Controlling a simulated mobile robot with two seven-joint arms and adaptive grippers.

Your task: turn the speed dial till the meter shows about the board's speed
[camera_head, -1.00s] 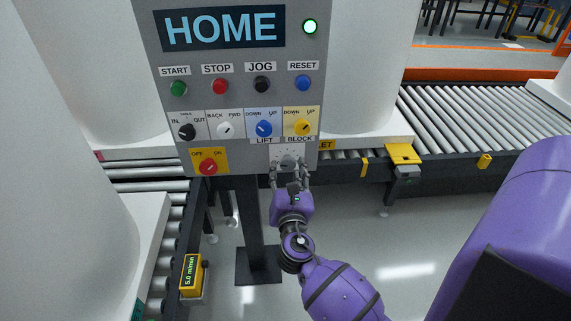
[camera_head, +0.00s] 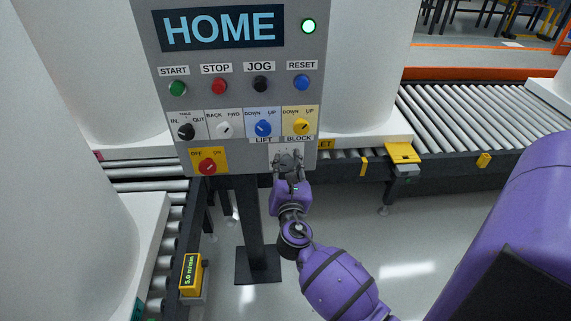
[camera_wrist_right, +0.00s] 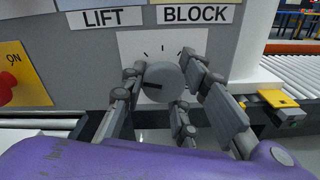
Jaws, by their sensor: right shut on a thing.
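The grey speed dial (camera_wrist_right: 166,84) sits on a white plate below the LIFT and BLOCK labels. In the right wrist view its dark pointer line points left, and tick marks arc above it. My right gripper (camera_head: 287,159) is shut on the dial, with fingers on both sides of it; in the head view they partly hide it. The yellow meter (camera_head: 190,274) stands low at the left by the rollers and reads 5.0 m/min. No board with a speed on it is in view. My left gripper is not in view.
A roller conveyor (camera_head: 470,115) runs at the right.

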